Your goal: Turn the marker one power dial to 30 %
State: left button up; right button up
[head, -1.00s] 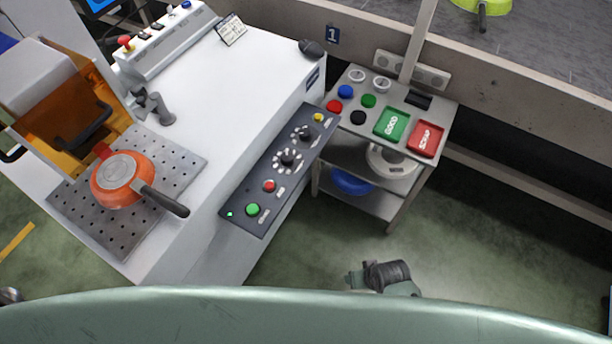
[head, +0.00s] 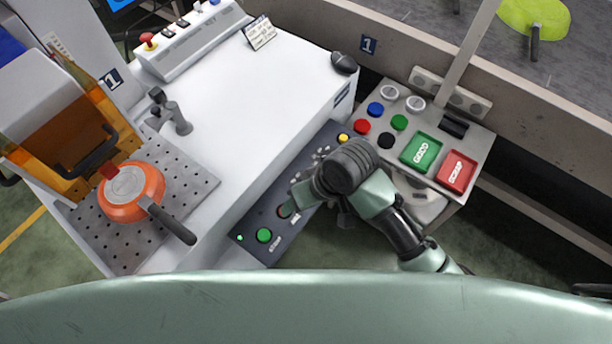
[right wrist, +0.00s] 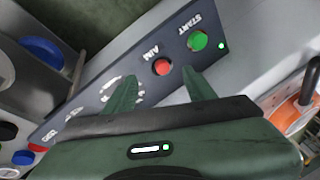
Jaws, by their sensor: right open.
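The dark control panel (head: 261,214) runs along the front of the white machine. In the head view my right gripper and wrist cover most of its dials; only part of a white dial scale shows beside the wrist. In the right wrist view the ring marks of one dial (right wrist: 109,89) show partly behind the left finger, with another dial's marks (right wrist: 75,114) farther left. I cannot read either setting or tell which is the power dial. My right gripper (head: 297,202) is open above the panel; its spread fingers (right wrist: 157,88) hold nothing. My left gripper is out of view.
The panel has a red button (right wrist: 162,67) and a green START button (head: 264,235). An orange pan (head: 125,198) lies on a perforated plate (head: 197,187) at left. A side stand holds a green GOOD pad (head: 420,152) and a red SCRAP pad (head: 457,172).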

jog(key=w+h, duration=0.1)
jog(key=w, duration=0.2)
jog(key=w+r+h, duration=0.1)
jog(key=w, duration=0.2)
jog(key=w+g+h, duration=0.1)
jog(key=w+h, duration=0.1)
jog(key=w, duration=0.1)
jog(key=shift+w+d+r+n, duration=0.15)
jog(key=shift+d+r+n, duration=0.05)
jog(key=shift+d+n, duration=0.1)
jog(key=shift+w+d, duration=0.2)
notch_tip(320, 180, down, 8)
jog(key=shift+r, duration=0.25)
grip_shut()
pick_arm(q)
jog(key=shift+w, duration=0.45)
jog(key=shift+r, duration=0.15)
